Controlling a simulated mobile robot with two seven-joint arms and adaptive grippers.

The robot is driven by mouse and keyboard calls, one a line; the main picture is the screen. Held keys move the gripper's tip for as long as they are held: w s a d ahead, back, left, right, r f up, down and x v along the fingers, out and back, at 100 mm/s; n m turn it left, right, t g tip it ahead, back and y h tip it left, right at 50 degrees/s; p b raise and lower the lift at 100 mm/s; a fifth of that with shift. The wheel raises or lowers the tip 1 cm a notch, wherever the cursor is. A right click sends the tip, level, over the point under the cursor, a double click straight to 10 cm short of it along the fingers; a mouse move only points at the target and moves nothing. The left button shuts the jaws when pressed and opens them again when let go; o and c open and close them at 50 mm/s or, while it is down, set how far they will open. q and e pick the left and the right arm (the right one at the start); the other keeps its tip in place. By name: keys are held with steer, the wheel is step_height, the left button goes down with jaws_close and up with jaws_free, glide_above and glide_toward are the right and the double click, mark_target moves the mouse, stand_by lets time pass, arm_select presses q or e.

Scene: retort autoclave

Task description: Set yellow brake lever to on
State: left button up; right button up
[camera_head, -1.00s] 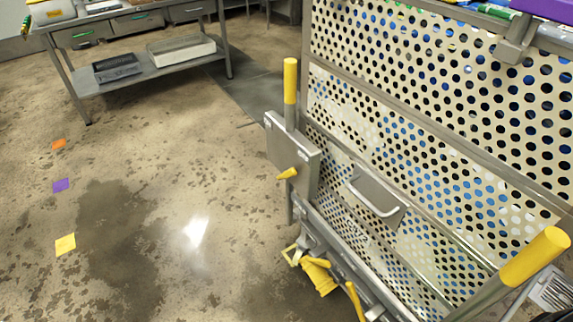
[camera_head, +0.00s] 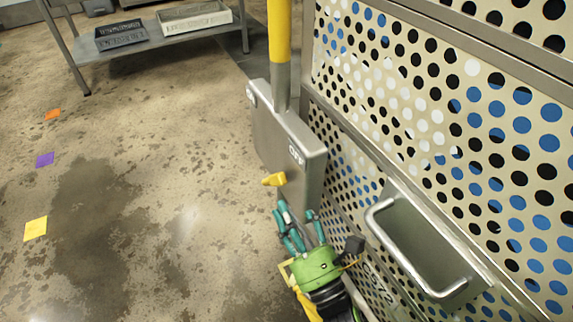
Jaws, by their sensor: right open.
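The yellow brake lever (camera_head: 274,179) is a small lever at the lower part of a grey metal box (camera_head: 272,130) on the cart's end. White lettering that reads OFF is on the box's right side. My right gripper (camera_head: 298,212), with teal fingers and a green body, is just below the box and a little below and right of the lever. Its fingers are apart with nothing between them, and they do not appear to touch the lever. My left gripper is not in view.
A tall yellow-sleeved handle (camera_head: 279,40) rises above the box. The cart's perforated panel (camera_head: 440,100) and a metal pull handle (camera_head: 425,250) fill the right side. Open floor (camera_head: 130,210) with coloured squares lies left. A metal table (camera_head: 150,45) holding trays stands behind.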

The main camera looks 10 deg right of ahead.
mark_target(274, 181)
steer(key=shift+n, duration=0.3)
steer(key=p+x, duration=0.1)
steer(key=x, duration=0.2)
steer(key=r+x, duration=0.1)
steer(key=x, duration=0.2)
steer(key=shift+s+a+p, duration=0.1)
steer(key=shift+p, duration=0.3)
steer(key=shift+w+a+r, duration=0.1)
steer(key=shift+w+a, duration=0.05)
steer(key=shift+w, duration=0.25)
jaws_close()
